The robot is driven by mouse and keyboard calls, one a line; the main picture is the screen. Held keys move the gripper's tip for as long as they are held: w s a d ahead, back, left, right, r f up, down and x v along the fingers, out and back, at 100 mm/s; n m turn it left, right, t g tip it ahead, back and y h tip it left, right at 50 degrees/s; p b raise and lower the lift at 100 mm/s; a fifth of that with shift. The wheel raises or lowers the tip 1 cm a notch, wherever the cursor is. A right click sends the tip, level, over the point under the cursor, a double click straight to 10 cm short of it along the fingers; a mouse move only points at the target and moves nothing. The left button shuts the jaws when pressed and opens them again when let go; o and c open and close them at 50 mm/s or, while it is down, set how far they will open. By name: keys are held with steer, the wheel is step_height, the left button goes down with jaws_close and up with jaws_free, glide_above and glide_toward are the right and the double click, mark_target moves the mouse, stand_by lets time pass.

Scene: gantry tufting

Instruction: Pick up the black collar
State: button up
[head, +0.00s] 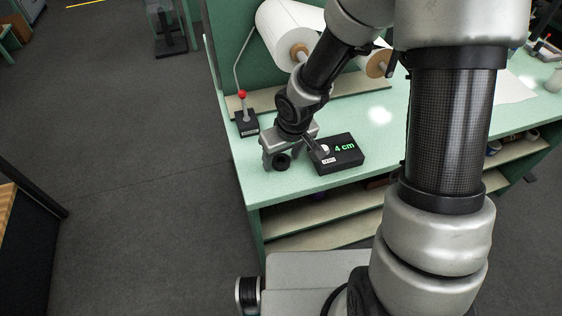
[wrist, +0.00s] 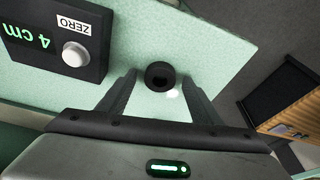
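The black collar (wrist: 160,75) is a small dark ring lying on the pale green bench top. It also shows in the head view (head: 282,161), just under my gripper (head: 277,158). In the wrist view my gripper (wrist: 161,82) is open, with one finger to the left and one to the right of the collar. The collar sits near the fingertips, and I see bare bench between it and each finger. I cannot tell whether the fingertips touch the bench.
A black box (head: 338,153) with a green "4 cm" display and a ZERO label stands close right of the collar. A black base with a red-knobbed lever (head: 245,118) stands behind left. White rolls (head: 290,28) lie at the back. The bench's left edge (head: 243,184) is near.

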steer(key=c, duration=1)
